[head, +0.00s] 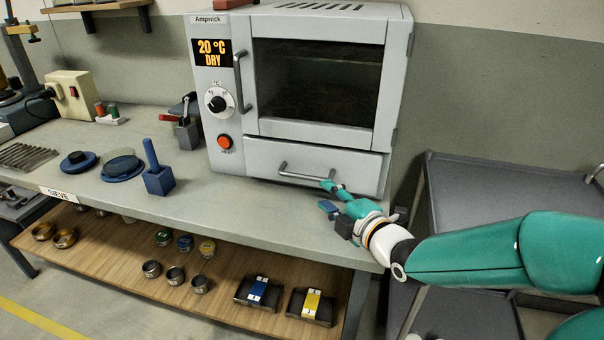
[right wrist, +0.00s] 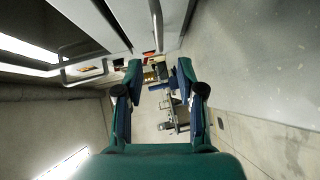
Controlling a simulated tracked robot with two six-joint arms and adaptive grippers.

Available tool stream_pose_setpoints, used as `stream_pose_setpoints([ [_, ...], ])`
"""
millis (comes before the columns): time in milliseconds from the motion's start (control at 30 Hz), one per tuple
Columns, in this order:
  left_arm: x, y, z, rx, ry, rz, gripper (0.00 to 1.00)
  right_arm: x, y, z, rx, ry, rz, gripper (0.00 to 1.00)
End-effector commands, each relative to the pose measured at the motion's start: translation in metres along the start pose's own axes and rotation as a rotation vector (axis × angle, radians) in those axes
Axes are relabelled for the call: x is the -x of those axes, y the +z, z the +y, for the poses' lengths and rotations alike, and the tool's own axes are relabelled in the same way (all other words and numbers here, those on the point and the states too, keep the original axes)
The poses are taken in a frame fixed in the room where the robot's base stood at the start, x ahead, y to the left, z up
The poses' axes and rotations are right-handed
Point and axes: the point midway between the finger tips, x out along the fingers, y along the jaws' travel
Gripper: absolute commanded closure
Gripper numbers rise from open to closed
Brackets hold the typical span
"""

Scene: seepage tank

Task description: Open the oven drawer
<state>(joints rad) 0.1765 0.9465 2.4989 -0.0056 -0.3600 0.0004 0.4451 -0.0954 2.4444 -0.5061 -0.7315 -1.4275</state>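The grey oven (head: 300,90) stands on the bench with its glass door shut. Its drawer (head: 350,170) below the door is shut, its front flush with the body. The drawer's bar handle (head: 303,176) is on the front panel; a looped handle (right wrist: 82,72) shows left of my fingers in the right wrist view. My right gripper (head: 325,196) is open and empty, in front of the drawer near the right end of the handle, not around it. Its two fingers stand apart in the right wrist view (right wrist: 159,76). My left gripper is not in view.
A blue holder (head: 159,181) with an upright handle stands on the bench left of the drawer. The bench front edge (head: 250,232) runs below. A grey cart (head: 480,190) is at the right. The bench top before the drawer is mostly clear.

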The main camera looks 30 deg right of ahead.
Motion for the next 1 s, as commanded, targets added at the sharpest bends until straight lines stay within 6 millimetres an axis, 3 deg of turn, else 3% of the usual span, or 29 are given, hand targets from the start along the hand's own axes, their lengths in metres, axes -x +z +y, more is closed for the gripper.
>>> stream_pose_setpoints([
  [300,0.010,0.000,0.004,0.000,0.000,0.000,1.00,-0.069,-0.002,0.001,-0.001,-0.001,0.003,0.62],
  [500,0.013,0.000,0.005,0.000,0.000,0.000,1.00,-0.097,-0.002,0.001,0.000,0.000,0.003,0.62],
  [933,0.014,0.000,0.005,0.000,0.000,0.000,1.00,-0.107,-0.002,0.000,0.000,0.001,0.002,0.62],
  [1000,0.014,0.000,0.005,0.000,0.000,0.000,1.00,-0.107,-0.002,0.000,0.000,0.001,0.002,0.70],
])
